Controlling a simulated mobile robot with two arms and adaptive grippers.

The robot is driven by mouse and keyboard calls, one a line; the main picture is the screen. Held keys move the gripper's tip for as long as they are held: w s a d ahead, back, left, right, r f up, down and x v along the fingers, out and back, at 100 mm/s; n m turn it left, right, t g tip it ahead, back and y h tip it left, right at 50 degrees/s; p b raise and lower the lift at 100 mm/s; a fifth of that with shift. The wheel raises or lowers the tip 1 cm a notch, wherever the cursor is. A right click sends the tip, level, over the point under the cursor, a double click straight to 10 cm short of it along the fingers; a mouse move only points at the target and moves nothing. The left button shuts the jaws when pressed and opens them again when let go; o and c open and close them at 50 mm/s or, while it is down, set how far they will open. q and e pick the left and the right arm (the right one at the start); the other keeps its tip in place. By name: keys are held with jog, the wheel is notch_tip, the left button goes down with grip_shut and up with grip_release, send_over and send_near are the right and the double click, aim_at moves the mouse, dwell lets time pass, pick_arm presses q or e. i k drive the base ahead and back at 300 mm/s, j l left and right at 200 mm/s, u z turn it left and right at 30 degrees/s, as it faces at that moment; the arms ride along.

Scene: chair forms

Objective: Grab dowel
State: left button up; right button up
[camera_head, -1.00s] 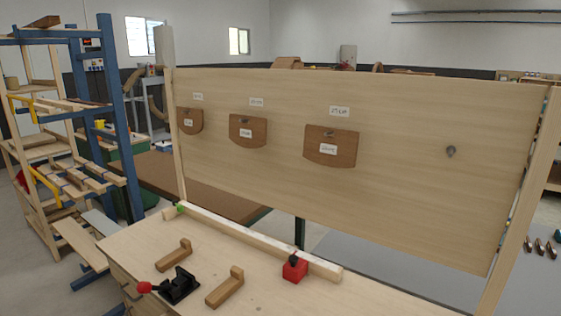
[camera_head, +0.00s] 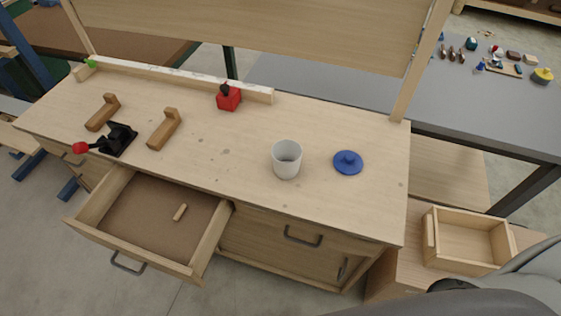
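A short light wooden dowel (camera_head: 180,212) lies inside the open drawer (camera_head: 150,257) at the front left of the workbench, a little right of the drawer's middle. The drawer floor around it is brown and bare. Neither gripper shows in the head view. A grey part of my own body fills the lower right corner.
On the workbench (camera_head: 230,150) stand a white cup (camera_head: 287,160), a blue knobbed lid (camera_head: 348,162), a red block (camera_head: 229,98), a black toggle clamp (camera_head: 118,140) and two wooden brackets (camera_head: 163,128). A wooden box (camera_head: 468,241) sits lower right.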

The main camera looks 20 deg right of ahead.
aim_at(179, 214)
jog(key=i+j+u, duration=0.35)
jog(key=j+z, duration=0.15)
jog(key=z, duration=0.2)
jog(key=j+z, duration=0.2)
jog(key=z, duration=0.15)
jog(key=j+z, duration=0.15)
jog(key=z, duration=0.2)
